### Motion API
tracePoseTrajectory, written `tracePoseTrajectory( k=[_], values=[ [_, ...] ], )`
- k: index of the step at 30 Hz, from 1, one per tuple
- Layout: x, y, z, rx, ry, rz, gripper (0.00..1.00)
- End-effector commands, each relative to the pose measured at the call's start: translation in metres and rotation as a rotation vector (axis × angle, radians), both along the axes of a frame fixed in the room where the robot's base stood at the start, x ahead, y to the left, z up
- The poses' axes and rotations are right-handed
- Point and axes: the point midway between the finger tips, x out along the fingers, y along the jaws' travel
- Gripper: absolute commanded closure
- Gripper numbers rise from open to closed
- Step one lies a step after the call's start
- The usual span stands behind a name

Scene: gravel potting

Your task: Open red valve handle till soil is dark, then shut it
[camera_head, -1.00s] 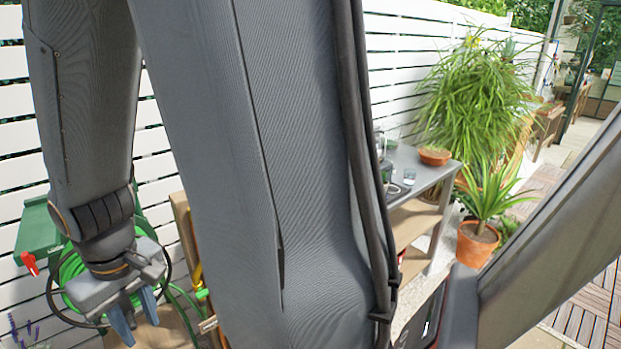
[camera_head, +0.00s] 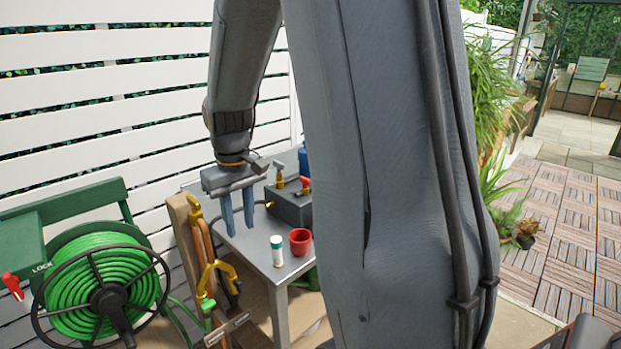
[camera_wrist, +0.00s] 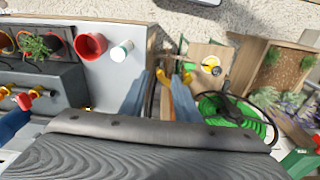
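A red valve handle (camera_head: 305,182) sits on a grey box (camera_head: 290,207) on the table, beside a brass-coloured fitting. In the wrist view, red handle parts (camera_wrist: 24,101) show at the left edge on the grey box (camera_wrist: 60,85). My gripper (camera_head: 239,234) is open and empty, in front of and left of the box in the head view, apart from the handle. Its two blue fingers also show in the wrist view (camera_wrist: 160,100). Planted soil shows in a black tray (camera_wrist: 60,57) and a wooden planter (camera_wrist: 290,57); its dampness is hard to tell.
A red pot (camera_head: 300,242) and a white bottle with green cap (camera_head: 278,251) stand on the grey table (camera_head: 245,243). Left are a green hose reel (camera_head: 100,280), a red lever (camera_head: 12,285) and a wooden rack with tools (camera_head: 183,235). A white fence runs behind.

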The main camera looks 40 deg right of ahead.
Motion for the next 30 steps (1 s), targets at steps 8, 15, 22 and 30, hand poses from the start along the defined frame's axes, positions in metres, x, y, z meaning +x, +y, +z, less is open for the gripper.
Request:
tracePoseTrajectory(
  k=[8, 15, 22, 30],
  values=[
    [0.099, -0.157, 0.03, -0.001, 0.043, 0.013, 0.71],
    [0.119, -0.26, 0.053, 0.007, 0.069, 0.038, 0.71],
    [0.119, -0.29, 0.058, 0.012, 0.078, 0.049, 0.71],
    [0.118, -0.29, 0.023, 0.014, 0.08, 0.049, 0.71]
  ],
)
